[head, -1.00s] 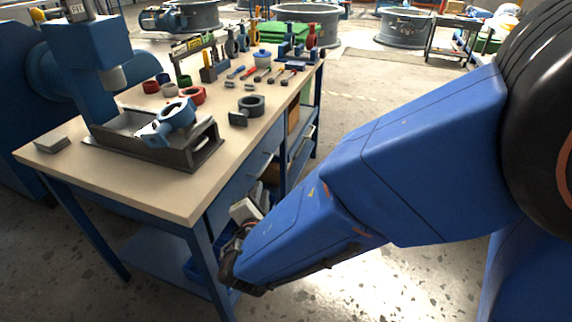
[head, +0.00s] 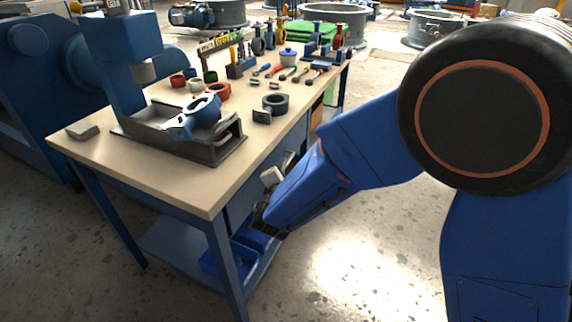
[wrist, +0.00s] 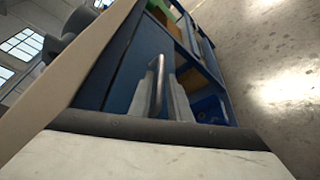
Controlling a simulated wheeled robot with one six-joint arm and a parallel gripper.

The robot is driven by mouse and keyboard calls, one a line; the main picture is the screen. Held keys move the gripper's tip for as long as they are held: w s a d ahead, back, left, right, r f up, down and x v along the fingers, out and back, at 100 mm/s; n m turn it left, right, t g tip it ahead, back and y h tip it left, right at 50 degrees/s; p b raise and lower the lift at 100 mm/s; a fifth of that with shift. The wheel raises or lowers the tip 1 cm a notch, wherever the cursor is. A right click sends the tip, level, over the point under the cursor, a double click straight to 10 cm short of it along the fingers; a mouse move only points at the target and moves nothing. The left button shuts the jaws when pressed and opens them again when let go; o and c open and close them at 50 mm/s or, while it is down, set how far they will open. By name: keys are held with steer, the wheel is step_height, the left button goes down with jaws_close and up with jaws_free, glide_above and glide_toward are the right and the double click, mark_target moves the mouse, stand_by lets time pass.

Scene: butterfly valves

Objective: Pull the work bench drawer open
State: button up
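The work bench (head: 150,165) has a pale top and blue frame. In the wrist view its blue drawer front (wrist: 127,75) appears closed, with a metal bar handle (wrist: 156,85) standing out from it. My gripper (wrist: 160,100) is open, with one pale finger on each side of the handle. Whether either finger touches the handle is unclear. In the head view my gripper (head: 283,165) is beside the bench's right side, below the top. My arm partly hides the drawer front there.
A blue bin (head: 218,262) sits on the bench's lower shelf. A grey vise-like tray (head: 185,140), rings and several hand tools stand on the top. The top's edge overhangs close to my gripper. The floor (head: 340,265) to the right is clear.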

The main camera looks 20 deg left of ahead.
steer(key=shift+x, duration=1.5)
jaws_close()
steer(key=shift+d, duration=0.15)
